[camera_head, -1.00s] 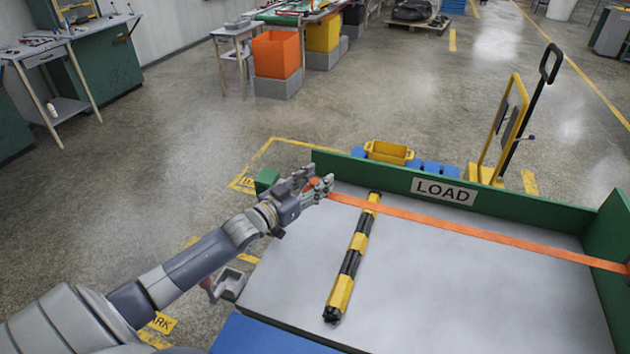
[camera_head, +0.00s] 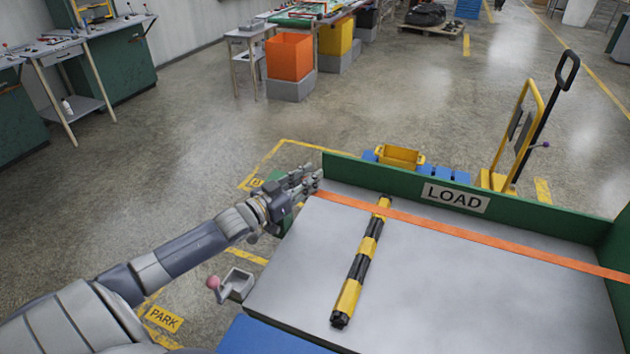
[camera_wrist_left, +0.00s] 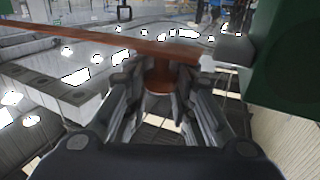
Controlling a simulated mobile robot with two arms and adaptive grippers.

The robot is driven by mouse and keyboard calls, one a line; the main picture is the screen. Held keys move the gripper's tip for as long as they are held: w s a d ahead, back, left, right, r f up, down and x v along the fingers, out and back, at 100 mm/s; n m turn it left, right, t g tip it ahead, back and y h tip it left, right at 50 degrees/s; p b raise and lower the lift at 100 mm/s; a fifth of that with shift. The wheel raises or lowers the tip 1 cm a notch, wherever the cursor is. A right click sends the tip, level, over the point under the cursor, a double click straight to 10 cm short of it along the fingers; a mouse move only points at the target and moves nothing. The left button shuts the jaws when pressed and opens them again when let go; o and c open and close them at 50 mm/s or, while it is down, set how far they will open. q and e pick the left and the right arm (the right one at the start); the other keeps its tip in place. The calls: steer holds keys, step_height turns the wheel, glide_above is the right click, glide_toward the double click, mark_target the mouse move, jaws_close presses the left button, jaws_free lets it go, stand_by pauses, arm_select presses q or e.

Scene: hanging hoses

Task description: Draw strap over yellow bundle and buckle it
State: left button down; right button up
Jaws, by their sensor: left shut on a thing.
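The orange strap (camera_head: 450,230) lies across the grey load bed (camera_head: 470,290), from the right side to its left edge. It passes over the far end of the yellow-and-black bundle (camera_head: 359,265), which lies lengthwise on the bed. My left gripper (camera_head: 312,181) is at the bed's far left corner, shut on the strap's left end. In the left wrist view the strap (camera_wrist_left: 110,37) runs to my fingers (camera_wrist_left: 162,85), with a reddish-brown piece between them. A dark green block (camera_wrist_left: 285,60) stands close at the right there. The buckle cannot be made out clearly.
A green wall with a LOAD sign (camera_head: 455,198) closes the bed's far side. A grey holder with a pink knob (camera_head: 213,283) is beside the bed's left edge. A yellow-handled cart (camera_head: 520,135) stands beyond the wall. The floor to the left is mostly clear.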

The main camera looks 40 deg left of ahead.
arm_select(q)
steer(key=shift+d+f, duration=0.1)
steer(key=shift+f, duration=0.2)
steer(key=c, duration=1.7)
jaws_free()
steer(key=shift+s, duration=0.1)
steer(key=o, duration=0.3)
steer(key=shift+r, duration=0.1)
steer(key=shift+s+r, duration=0.1)
steer(key=shift+r, duration=0.05)
steer(key=s+a, duration=0.2)
steer(key=s, duration=1)
